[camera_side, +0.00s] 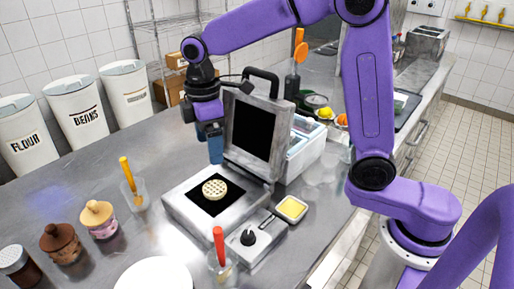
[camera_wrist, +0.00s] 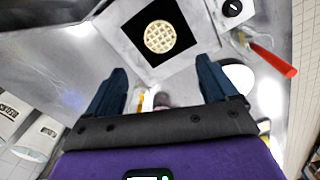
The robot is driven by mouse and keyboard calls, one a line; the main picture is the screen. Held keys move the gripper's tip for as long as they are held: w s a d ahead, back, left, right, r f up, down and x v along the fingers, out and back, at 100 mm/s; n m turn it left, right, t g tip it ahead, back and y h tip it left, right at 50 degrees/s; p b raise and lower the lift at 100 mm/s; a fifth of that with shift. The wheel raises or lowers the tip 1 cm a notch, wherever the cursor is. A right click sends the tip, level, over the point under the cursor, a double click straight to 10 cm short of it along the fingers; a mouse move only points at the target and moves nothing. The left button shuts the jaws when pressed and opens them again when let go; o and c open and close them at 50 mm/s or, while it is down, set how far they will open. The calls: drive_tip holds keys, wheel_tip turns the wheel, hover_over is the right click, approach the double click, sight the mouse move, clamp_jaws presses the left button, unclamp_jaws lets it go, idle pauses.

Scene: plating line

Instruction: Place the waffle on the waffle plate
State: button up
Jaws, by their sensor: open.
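The round, pale waffle (camera_side: 214,190) lies on the black lower plate of the open waffle iron (camera_side: 177,205). It also shows at the top centre of the wrist view (camera_wrist: 160,37). My gripper (camera_side: 214,158) is above the far left side of the iron, beside its raised lid, and apart from the waffle. In the wrist view my gripper (camera_wrist: 162,66) has its blue fingers spread wide with nothing held between them. A white round plate (camera_side: 154,275) is at the bottom edge of the side view, partly cut off. A white disc, likely this plate, shows right of the fingers (camera_wrist: 240,77).
The raised lid (camera_side: 252,125) stands behind the waffle. A red-handled utensil (camera_side: 219,246) in a clear cup stands between iron and plate. A control box (camera_side: 250,238) and butter dish (camera_side: 291,208) are at right; jars (camera_side: 98,217) at left.

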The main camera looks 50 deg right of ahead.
drive_tip(key=shift+s, duration=0.1)
drive_tip(key=s+d+f, duration=0.1)
drive_tip(key=s+d, duration=0.3)
drive_tip(key=s, duration=0.4)
drive_tip(key=s+d+f, duration=0.1)
drive_tip(key=s+d, duration=0.3)
drive_tip(key=s, duration=0.5)
drive_tip(key=s+d+f, duration=0.2)
drive_tip(key=s+d, duration=0.2)
drive_tip(key=s, duration=0.5)
drive_tip(key=shift+s+d+m, duration=0.25)
drive_tip(key=shift+d+m, duration=0.1)
drive_tip(key=shift+m, duration=0.05)
